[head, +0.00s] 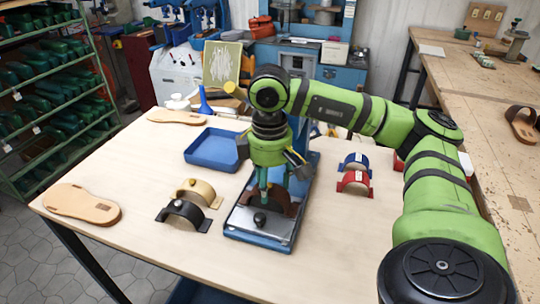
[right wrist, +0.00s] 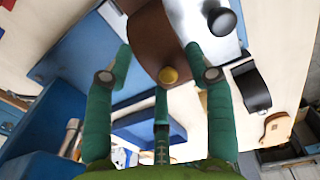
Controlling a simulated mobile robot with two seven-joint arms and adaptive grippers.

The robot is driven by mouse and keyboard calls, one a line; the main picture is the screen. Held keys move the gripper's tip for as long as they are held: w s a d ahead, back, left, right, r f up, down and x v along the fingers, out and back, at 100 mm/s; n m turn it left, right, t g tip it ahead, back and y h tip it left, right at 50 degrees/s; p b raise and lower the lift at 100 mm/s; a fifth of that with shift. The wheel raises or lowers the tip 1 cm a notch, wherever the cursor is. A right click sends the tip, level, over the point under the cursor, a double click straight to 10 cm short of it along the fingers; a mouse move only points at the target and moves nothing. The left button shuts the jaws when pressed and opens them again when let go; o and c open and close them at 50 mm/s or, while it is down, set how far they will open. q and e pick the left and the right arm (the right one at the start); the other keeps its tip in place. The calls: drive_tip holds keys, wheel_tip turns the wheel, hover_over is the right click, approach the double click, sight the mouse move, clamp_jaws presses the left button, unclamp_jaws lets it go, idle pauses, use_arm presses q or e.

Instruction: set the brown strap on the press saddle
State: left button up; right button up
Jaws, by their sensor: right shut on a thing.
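The brown strap (head: 283,205) is an arched band over the back part of the press plate. In the right wrist view the strap (right wrist: 156,38) shows large, with a round brass button (right wrist: 168,75). My right gripper (head: 270,190) comes down from above, its green fingers shut on the strap; in the wrist view the gripper (right wrist: 160,55) has a finger on each side of it. The blue press (head: 229,232) has a bright metal plate (head: 243,221) with a black knob (head: 260,219) in front. The saddle is hidden, so I cannot tell whether the strap touches it. My left gripper is out of view.
Black (head: 182,216) and tan (head: 206,194) straps stand left of the press, blue (head: 354,161) and red (head: 355,182) straps right of it. A blue tray (head: 213,150) lies behind left. Soles lie at the table's left (head: 82,204) and back (head: 176,117). The front right tabletop is clear.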

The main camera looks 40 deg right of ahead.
drive_tip(key=shift+f, duration=0.15)
drive_tip(key=o, duration=1)
drive_tip(key=o, duration=0.3)
drive_tip(key=shift+o, duration=0.2)
drive_tip(key=shift+r+p, duration=2.2)
drive_tip(key=shift+r, duration=1.35)
